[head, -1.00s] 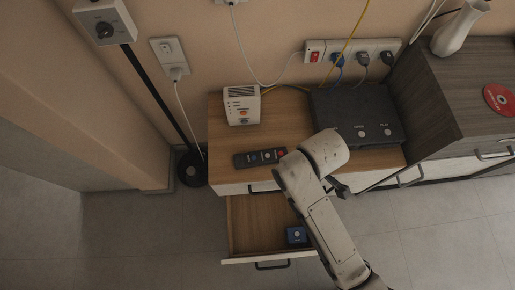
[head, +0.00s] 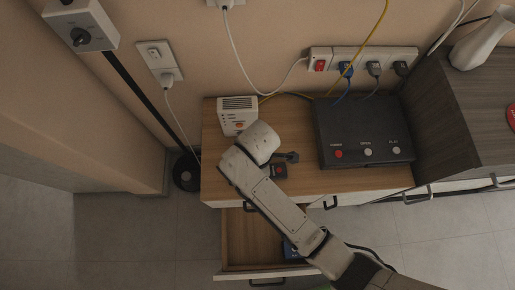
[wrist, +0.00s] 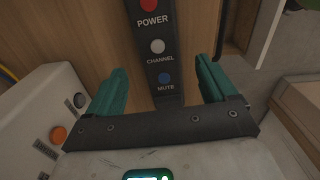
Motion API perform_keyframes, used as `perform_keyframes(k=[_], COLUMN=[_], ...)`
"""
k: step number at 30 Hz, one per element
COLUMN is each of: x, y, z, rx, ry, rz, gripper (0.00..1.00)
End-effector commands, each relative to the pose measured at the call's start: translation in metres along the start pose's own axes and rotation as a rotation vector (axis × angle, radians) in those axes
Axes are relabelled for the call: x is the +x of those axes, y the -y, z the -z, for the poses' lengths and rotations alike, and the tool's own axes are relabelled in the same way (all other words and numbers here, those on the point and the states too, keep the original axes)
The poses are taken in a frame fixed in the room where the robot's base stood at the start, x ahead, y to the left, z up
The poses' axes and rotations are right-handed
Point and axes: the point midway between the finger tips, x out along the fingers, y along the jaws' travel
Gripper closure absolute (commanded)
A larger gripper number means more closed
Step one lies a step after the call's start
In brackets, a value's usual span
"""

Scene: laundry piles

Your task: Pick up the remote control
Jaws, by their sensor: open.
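The remote control (head: 279,171) is a dark bar with round buttons lying on the wooden cabinet top. In the head view my arm hides most of it and only one end with a red button shows. In the wrist view the remote control (wrist: 150,33) runs up the picture, with red POWER, white CHANNEL and blue MUTE buttons. My gripper (wrist: 163,80) is open, its two teal fingers apart on either side of the remote's MUTE end. It is over the remote; whether it touches cannot be told. In the head view the fingers are mostly hidden.
A white box (head: 238,112) stands at the back left of the cabinet top, close to my gripper. A black box with buttons (head: 366,134) lies to the right. Below, a drawer (head: 238,240) is open with a blue item (head: 291,249) inside.

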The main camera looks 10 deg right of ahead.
Motion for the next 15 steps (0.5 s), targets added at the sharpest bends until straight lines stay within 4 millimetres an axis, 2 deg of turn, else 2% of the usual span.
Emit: perform_keyframes(k=[1, 6, 15], x=[0.011, 0.03, 0.034], y=[0.001, 0.001, 0.0], z=[0.001, 0.001, 0.001], rx=[-0.001, 0.001, 0.001], ry=[0.002, 0.001, -0.001], rz=[0.002, 0.001, -0.001], gripper=[0.15, 0.15, 0.15])
